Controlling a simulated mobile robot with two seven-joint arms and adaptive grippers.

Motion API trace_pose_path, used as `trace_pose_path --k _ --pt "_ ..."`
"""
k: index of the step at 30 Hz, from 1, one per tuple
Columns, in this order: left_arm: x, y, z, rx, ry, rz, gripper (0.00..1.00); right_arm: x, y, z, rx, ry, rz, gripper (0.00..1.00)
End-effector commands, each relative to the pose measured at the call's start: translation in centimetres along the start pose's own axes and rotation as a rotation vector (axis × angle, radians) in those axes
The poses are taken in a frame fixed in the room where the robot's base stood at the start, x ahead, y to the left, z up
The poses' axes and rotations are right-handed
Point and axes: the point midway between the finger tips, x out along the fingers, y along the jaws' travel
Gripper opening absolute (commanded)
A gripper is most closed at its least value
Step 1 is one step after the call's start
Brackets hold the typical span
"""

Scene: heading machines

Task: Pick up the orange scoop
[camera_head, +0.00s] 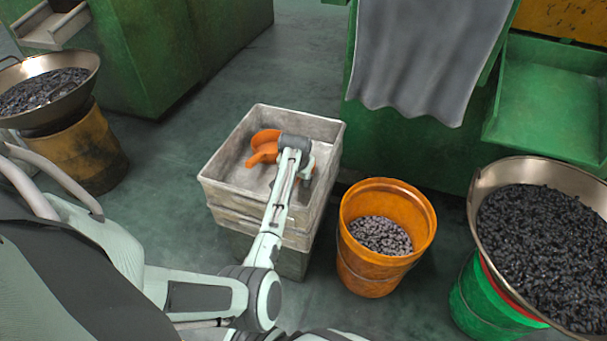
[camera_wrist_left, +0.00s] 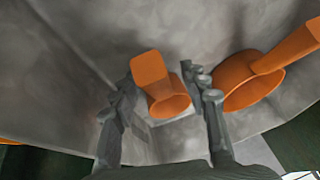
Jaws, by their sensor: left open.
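An orange scoop (camera_head: 264,147) lies in the grey crate (camera_head: 228,187) in the head view, partly hidden by my left wrist. In the left wrist view two orange shapes show: a short piece (camera_wrist_left: 165,90) with a flat end and a round opening, and a bowl with a handle (camera_wrist_left: 245,82) at the right. I cannot tell whether they are two separate scoops. My left gripper (camera_wrist_left: 163,88) is open, pointing down into the crate, with its fingers on either side of the short piece; contact is not clear. It also shows in the head view (camera_head: 304,170). My right gripper is out of view.
The crate sits on a stack on the floor. An orange bucket (camera_head: 370,262) of dark pieces stands to its right. Metal pans of dark pieces stand far right (camera_head: 488,192) and left (camera_head: 88,62). Green machines (camera_head: 410,140) are behind.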

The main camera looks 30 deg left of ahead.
Motion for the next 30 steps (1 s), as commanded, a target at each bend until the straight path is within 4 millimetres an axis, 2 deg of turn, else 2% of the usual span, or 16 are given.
trace_pose_path --k 8,19,30 --pt "0.02 0.01 0.02 0.0 0.0 0.0 0.45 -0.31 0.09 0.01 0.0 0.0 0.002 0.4" --pt "0.02 0.02 0.01 0.0 0.0 0.0 0.0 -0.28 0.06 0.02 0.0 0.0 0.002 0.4" --pt "-0.1 -0.03 -0.09 0.0 0.002 0.0 0.0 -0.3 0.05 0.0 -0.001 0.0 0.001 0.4"
